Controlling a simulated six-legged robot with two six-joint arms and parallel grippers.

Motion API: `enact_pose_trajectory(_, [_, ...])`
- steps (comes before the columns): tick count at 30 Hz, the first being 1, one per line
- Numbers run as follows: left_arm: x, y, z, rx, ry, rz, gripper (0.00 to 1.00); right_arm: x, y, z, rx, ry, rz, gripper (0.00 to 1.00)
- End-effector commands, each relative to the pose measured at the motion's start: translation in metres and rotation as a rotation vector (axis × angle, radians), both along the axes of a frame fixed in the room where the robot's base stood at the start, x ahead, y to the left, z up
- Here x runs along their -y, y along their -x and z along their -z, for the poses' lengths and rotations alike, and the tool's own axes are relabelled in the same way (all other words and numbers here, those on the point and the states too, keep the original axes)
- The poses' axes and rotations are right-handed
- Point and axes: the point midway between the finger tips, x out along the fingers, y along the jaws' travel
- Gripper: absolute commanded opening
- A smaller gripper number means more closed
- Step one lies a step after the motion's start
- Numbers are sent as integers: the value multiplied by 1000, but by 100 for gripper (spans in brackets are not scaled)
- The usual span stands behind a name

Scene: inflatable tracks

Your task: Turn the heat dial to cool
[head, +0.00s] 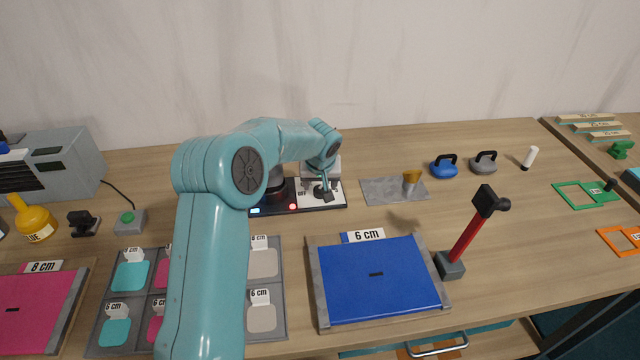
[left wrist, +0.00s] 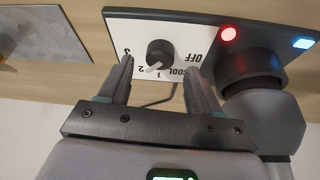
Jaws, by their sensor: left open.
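The heat dial is a black knob with a white pointer on a white plate marked OFF, COOL, 1, 2 and 3. In the left wrist view the dial (left wrist: 160,53) sits between my finger ends, and its pointer faces the area of the 1 and 2 marks, not COOL. My left gripper (left wrist: 158,66) is open, with one finger on each side of the knob; I cannot tell if either touches it. In the head view my left gripper (head: 324,184) is over the white plate (head: 337,196), partly hiding the dial.
A dark base (head: 270,211) carries the plate, a blue light and a red light (head: 293,207). A black and grey cylinder (left wrist: 250,75) stands close to one finger. A grey mat (head: 385,194) with a gold cup (head: 411,179) lies to the right.

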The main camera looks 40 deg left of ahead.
Motion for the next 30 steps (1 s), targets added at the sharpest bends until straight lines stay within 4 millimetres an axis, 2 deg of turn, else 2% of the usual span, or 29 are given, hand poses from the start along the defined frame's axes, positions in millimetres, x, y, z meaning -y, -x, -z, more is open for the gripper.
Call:
enact_pose_trajectory(6, [-8, -9, 25, 0, 0, -1, 64, 0, 0, -5, 0, 0, 0, 43])
enact_pose_trajectory(16, [-11, -11, 30, 1, 0, -1, 64, 0, 0, -5, 0, 0, 0, 43])
enact_pose_trajectory(17, [-11, -11, 30, 1, 0, -1, 60, 0, 0, -5, 0, 0, 0, 43])
enact_pose_trajectory(21, [-11, -11, 30, 1, 0, -1, 15, 0, 0, -5, 0, 0, 0, 43])
enact_pose_trajectory(22, [-11, -11, 30, 1, 0, -1, 9, 0, 0, -5, 0, 0, 0, 43])
enact_pose_trajectory(30, [-10, -11, 31, 1, 0, -18, 9, 0, 0, 0, 0, 0, 0, 43])
